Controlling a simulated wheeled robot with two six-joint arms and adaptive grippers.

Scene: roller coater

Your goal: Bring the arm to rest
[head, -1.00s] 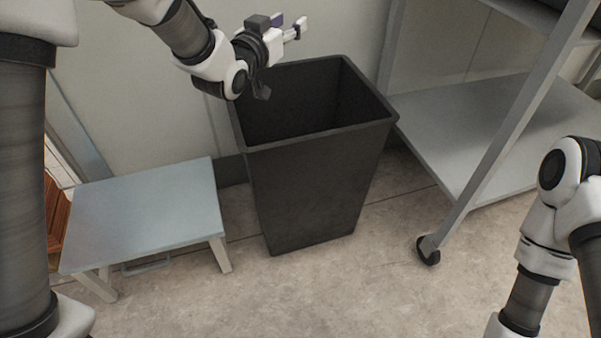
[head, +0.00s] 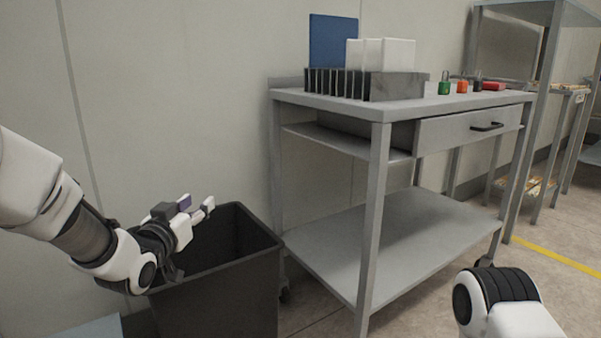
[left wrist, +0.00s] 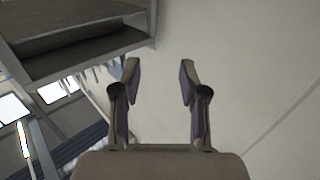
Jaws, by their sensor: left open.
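My left gripper (head: 206,207) is above the dark bin, near its back rim in the head view. It also shows in the left wrist view (left wrist: 159,75), with its two fingers apart and nothing between them. My left arm (head: 85,238) comes in from the left. Part of my right arm (head: 500,300) shows at the lower right; its gripper is out of view.
A dark open bin (head: 262,246) stands below my left gripper. A grey wheeled table (head: 440,101) with a drawer stands right of it, bearing a slotted rack (head: 395,86), padlocks (head: 462,86) and a red item (head: 493,86). A shelf stands at the far right.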

